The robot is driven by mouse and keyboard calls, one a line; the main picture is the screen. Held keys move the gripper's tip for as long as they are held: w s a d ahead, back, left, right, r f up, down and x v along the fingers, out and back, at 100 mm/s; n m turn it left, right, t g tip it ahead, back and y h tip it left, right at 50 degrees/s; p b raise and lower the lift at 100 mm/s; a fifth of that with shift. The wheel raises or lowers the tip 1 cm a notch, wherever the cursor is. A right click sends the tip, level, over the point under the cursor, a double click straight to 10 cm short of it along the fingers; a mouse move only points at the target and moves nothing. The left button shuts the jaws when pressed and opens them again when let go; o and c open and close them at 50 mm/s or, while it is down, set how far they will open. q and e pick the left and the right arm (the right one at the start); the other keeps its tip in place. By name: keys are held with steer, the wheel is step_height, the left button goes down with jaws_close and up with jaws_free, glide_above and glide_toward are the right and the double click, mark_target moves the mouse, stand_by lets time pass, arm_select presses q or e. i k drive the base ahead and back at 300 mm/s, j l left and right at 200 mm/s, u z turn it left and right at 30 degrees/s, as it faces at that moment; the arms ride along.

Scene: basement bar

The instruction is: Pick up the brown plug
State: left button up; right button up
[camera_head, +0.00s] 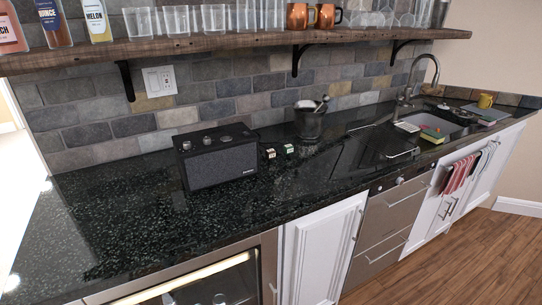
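I cannot make out a brown plug in the head view. Two small light-and-dark objects, one at the left (271,153) and one at the right (288,149), lie on the black speckled counter (120,220) just right of a black speaker; they are too small to identify. A wall outlet plate (160,81) is on the tiled wall above the counter, and no brown plug shows in it. Neither of my grippers is in view.
The black speaker (222,165) stands near the wall. A dark ice bucket (310,121) stands right of it. A sink (432,120) with a tall faucet (424,68) is farther right. A wooden shelf (230,42) with bottles and glasses overhangs the counter. The counter's left part is clear.

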mark_target(270, 154)
steer(key=i+l+z, duration=0.1)
steer(key=l, duration=0.3)
steer(key=i+l, duration=0.3)
steer(key=i+l+z, duration=0.15)
steer(key=l, duration=0.3)
